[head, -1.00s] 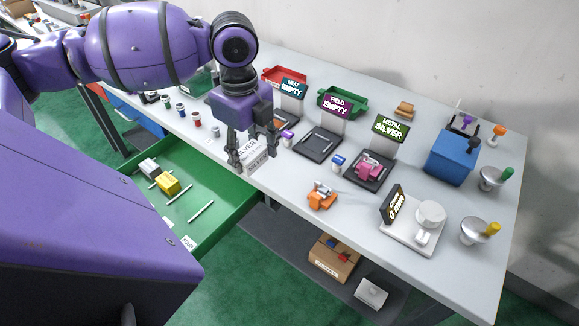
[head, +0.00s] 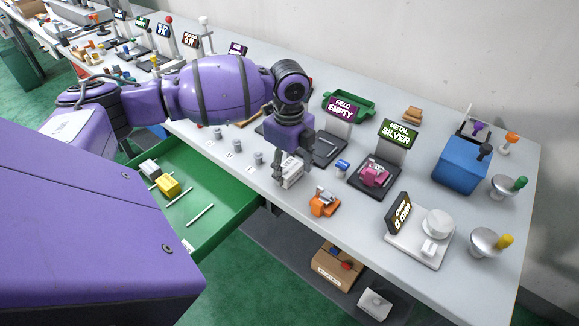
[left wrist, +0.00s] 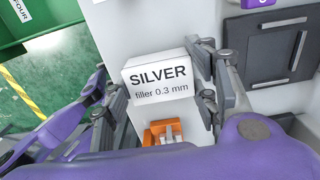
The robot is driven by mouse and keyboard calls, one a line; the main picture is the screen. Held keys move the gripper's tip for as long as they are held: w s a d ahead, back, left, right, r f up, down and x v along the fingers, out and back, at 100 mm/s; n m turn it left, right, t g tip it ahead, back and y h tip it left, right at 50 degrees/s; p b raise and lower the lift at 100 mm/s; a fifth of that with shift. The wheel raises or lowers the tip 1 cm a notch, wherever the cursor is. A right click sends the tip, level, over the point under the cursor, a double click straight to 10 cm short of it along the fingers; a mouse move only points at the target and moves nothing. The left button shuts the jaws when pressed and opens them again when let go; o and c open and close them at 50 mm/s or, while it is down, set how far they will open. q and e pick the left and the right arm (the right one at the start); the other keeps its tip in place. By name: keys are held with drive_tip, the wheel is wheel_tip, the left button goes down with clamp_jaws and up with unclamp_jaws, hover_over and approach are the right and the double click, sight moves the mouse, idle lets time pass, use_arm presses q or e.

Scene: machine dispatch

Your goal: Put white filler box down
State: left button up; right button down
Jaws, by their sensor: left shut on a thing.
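The white filler box (head: 291,174) is between the fingers of my left gripper (head: 290,164), low over the bench near its front edge. In the left wrist view the box (left wrist: 158,92) shows a label reading "SILVER filler 0.3 mm". My left gripper (left wrist: 160,100) has one finger on each side of it and is shut on it. I cannot tell whether the box's bottom touches the bench. My right gripper is not in view.
An orange device (head: 323,203) stands close to the right of the box. A "FIELD EMPTY" station (head: 328,148) and a "METAL SILVER" station (head: 372,175) lie behind. The open green drawer (head: 225,207) is at the left. Bare bench (head: 350,222) lies right of the orange device.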

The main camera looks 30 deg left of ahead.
sight(289, 167)
use_arm(q)
drive_tip(key=shift+f, duration=0.15)
drive_tip(key=o, duration=1.1)
drive_tip(key=shift+o, duration=0.2)
wheel_tip(289, 167, up, 12)
